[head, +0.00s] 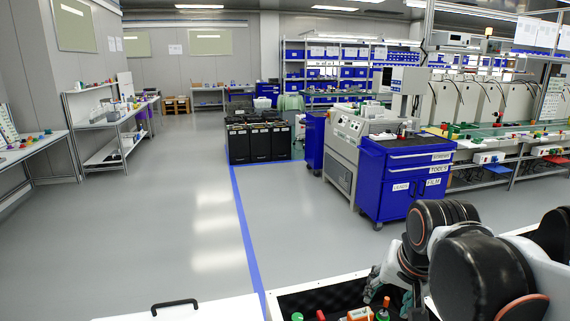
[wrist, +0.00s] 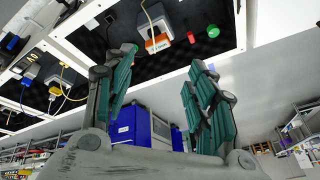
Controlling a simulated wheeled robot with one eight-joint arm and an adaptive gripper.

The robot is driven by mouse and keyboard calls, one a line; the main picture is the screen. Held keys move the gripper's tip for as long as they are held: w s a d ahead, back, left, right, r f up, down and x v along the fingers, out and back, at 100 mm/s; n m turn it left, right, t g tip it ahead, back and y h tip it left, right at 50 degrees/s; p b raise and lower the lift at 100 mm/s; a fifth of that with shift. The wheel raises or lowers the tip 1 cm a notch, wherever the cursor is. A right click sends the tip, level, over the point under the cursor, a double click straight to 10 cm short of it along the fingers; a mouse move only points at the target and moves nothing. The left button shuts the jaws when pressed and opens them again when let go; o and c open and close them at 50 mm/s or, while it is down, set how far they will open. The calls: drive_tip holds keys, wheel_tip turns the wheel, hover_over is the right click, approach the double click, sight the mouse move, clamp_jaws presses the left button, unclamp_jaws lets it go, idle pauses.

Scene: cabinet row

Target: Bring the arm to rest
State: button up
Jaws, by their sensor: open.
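My gripper (wrist: 165,58) shows in the wrist view with its two teal-padded fingers spread apart. It is open, and nothing is held between the fingers. A blue cabinet shows through the gap, some way behind them. In the head view my black-jointed arm is folded at the lower right. It hides most of the gripper there, low over the dark-lined tray.
The white-rimmed, dark-lined tray (head: 330,281) holds an orange-and-white piece (wrist: 157,44), a red piece (wrist: 191,38) and a green piece (wrist: 213,32). A blue tool cabinet (head: 405,172) and black bins (head: 258,143) stand farther off. The floor at left is clear.

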drive_tip(key=s+f+n+t, duration=0.1)
drive_tip(key=s+n+t, duration=0.1)
drive_tip(key=s+n, duration=0.3)
drive_tip(key=s, duration=0.4)
drive_tip(key=shift+s+a+f+t, duration=0.15)
drive_tip(key=shift+a+t, duration=0.15)
drive_tip(key=shift+o, duration=0.3)
